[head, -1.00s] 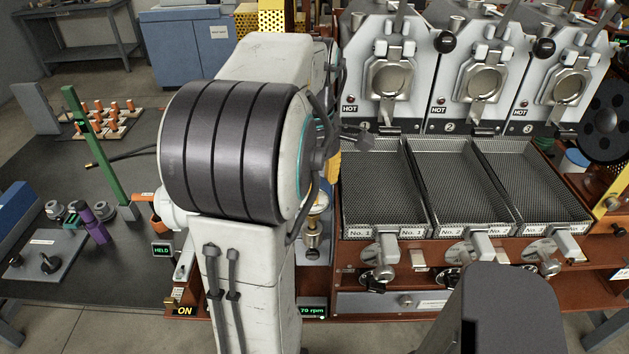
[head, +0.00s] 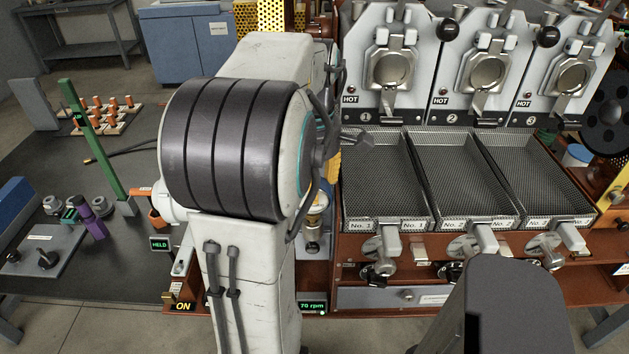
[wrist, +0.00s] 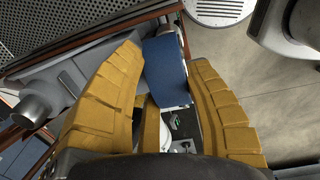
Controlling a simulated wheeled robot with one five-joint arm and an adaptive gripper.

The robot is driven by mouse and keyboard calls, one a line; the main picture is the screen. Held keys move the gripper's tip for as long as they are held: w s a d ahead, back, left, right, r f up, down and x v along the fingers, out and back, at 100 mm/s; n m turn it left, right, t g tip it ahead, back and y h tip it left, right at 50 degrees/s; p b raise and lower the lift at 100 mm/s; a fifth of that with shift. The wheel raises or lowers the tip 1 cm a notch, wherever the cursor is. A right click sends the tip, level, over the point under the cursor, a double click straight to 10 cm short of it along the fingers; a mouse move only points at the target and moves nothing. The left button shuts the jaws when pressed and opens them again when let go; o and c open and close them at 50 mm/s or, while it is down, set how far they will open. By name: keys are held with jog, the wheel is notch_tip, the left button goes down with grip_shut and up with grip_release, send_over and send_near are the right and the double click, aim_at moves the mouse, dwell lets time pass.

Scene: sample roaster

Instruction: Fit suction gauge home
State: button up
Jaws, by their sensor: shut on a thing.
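In the wrist view my gripper (wrist: 164,64) has its two yellow fingers closed around a blue, rounded piece (wrist: 164,72). The piece sits between the fingertips, with a metallic part at its far end. I cannot tell from its visible side whether it is the suction gauge; no dial face shows. In the head view my arm hides nearly all of the gripper. Only a bit of yellow (head: 334,168) shows at the arm's right edge, and the held piece is hidden there.
Trays No. 1 (head: 346,214), No. 2 (head: 430,218) and No. 3 (head: 517,218) stand before roasting heads marked HOT. Silver knobs (head: 385,264) stick out below them. At the left, a dark bench (head: 128,240) carries a green post (head: 92,140), a purple item (head: 92,222) and a peg rack (head: 95,128).

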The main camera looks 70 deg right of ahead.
jog(key=shift+f+b, duration=0.4)
jog(key=shift+f, duration=0.2)
jog(key=o, duration=1.3)
jog(key=shift+c, duration=0.2)
jog(key=shift+r, duration=0.1)
jog(key=r, duration=1.1)
jog(key=shift+a+r, duration=0.25)
jog(key=shift+r, duration=0.15)
